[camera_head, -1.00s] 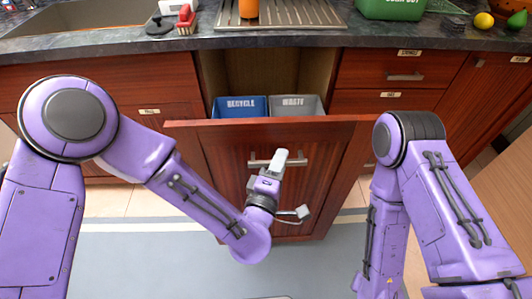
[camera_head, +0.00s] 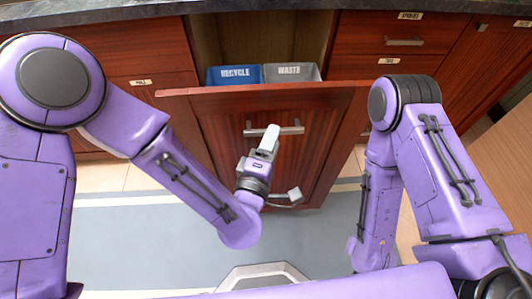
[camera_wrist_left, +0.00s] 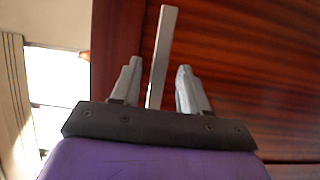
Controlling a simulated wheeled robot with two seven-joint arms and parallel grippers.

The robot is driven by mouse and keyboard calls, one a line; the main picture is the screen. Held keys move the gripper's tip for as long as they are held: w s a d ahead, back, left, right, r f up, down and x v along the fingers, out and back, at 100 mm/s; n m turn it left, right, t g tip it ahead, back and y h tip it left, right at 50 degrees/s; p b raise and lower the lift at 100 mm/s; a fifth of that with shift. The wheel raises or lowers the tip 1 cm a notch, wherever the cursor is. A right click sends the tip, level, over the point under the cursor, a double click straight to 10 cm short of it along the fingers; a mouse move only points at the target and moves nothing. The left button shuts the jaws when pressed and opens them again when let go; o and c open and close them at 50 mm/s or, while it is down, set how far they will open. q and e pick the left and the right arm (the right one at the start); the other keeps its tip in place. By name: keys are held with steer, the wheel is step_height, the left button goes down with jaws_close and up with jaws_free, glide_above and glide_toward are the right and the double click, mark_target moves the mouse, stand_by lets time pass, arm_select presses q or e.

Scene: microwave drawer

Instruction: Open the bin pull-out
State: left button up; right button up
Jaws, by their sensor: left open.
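The bin pull-out (camera_head: 215,120) stands out from the cabinet, with a reddish wood front. Inside it are a blue bin marked RECYCLE (camera_head: 235,74) and a grey bin marked WASTE (camera_head: 292,72). A metal bar handle (camera_head: 291,130) is on the front. My left gripper (camera_head: 267,138) is at the handle. In the left wrist view, the handle bar (camera_wrist_left: 162,55) passes between the two open fingers (camera_wrist_left: 158,90), with gaps on both sides.
Closed drawers (camera_head: 390,40) with bar handles are right of the pull-out, and closed cabinet fronts (camera_head: 145,60) are left of it. The dark countertop (camera_head: 150,10) runs above. The grey floor mat (camera_head: 130,240) in front is clear.

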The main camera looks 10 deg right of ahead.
arm_select(q)
steer(key=b+v, duration=0.1)
steer(key=v, duration=0.6)
steer(key=shift+a, duration=0.1)
steer(key=a+f+m+g+y+p, duration=0.45)
steer(key=a+f+m+g, duration=0.25)
steer(key=a+f, duration=0.6)
steer(key=s+a+f+g+y+p, duration=0.2)
steer(key=s+a+f+g+y, duration=0.1)
steer(key=s+a, duration=0.4)
steer(key=s+a+f+g+y+p, duration=0.2)
steer(key=s+a+f, duration=0.3)
steer(key=a, duration=0.7)
steer(key=shift+s+a+n+g+y, duration=0.25)
steer(key=shift+s+n+g+y, duration=0.15)
steer(key=shift+s+g+y, duration=0.45)
